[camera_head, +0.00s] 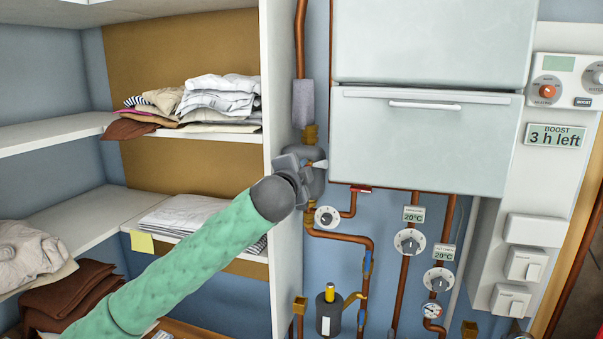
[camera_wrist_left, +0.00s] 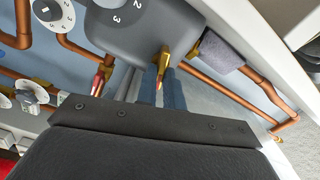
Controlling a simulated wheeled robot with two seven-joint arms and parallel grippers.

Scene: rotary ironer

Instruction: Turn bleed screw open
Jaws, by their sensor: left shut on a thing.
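The bleed screw (camera_wrist_left: 163,65) is a small brass piece on the grey pump housing (camera_wrist_left: 125,32), whose face shows the numbers 2 and 3. The pump (camera_head: 319,183) sits on the copper pipe beside the shelf's side panel in the head view. My left gripper (camera_head: 313,165) reaches it from the lower left and hides part of it. In the left wrist view, my two blue-grey fingers (camera_wrist_left: 162,88) are shut on the brass screw, one on each side. How far the screw is turned cannot be told. My right gripper is in neither view.
The shelf's white side panel (camera_head: 281,200) stands close to the left of the pump. A white appliance (camera_head: 425,140) hangs to the right. Copper pipes, dials and a small dark vessel (camera_head: 328,312) with a yellow cap lie below. Folded laundry (camera_head: 220,98) fills the shelves.

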